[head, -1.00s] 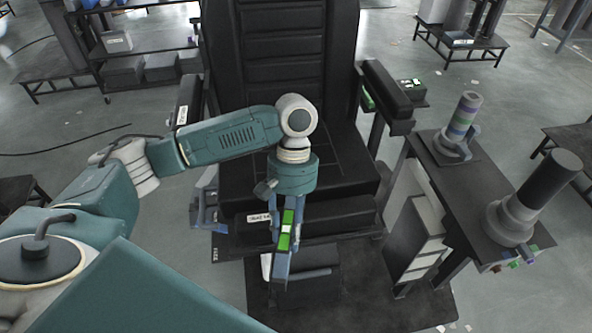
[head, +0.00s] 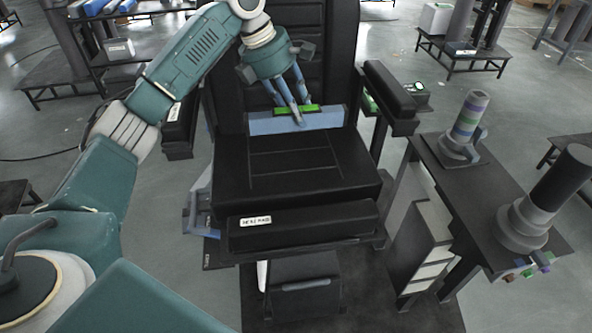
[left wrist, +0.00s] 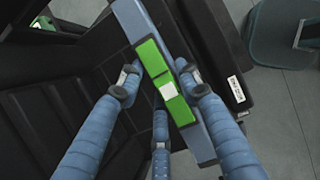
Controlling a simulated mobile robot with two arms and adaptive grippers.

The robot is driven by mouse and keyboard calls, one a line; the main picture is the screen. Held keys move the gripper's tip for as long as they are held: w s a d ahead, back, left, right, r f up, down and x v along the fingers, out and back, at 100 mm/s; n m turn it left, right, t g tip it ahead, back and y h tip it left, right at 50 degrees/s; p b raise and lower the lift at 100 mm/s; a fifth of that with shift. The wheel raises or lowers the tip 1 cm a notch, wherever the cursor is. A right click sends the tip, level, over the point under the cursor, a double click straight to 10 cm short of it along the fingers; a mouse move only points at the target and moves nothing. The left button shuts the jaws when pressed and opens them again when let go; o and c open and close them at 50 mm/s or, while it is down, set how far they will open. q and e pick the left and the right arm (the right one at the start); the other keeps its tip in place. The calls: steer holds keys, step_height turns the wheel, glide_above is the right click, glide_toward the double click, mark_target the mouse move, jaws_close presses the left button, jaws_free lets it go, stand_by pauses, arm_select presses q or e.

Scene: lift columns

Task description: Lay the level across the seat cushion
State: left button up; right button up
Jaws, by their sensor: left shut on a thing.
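The level is a blue-grey bar with a green top (head: 335,118). My left gripper (head: 298,112) is shut on its middle. The level runs left to right in front of the backrest, at the rear of the black seat cushion (head: 290,168). I cannot tell whether it touches the cushion. In the left wrist view the level (left wrist: 133,28) runs diagonally between the fingers of my left gripper (left wrist: 160,92), its green strip broken by a white patch. My right gripper is not in view.
Black armrests flank the seat, the right one (head: 390,95) and the left one (head: 180,130). A dark side table (head: 455,205) at right bears a ringed cylinder (head: 468,118) and a larger dark one (head: 545,195). The cushion's front part is bare.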

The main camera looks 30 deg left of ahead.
arm_select(q)
step_height(320, 180, down, 18)
steer(key=shift+f+p, duration=0.15)
steer(key=shift+p, duration=0.35)
steer(key=o, duration=1.3)
steer(key=shift+f, duration=0.1)
steer(key=shift+o, duration=0.2)
steer(key=v, duration=1.2)
steer(key=shift+b, duration=0.35)
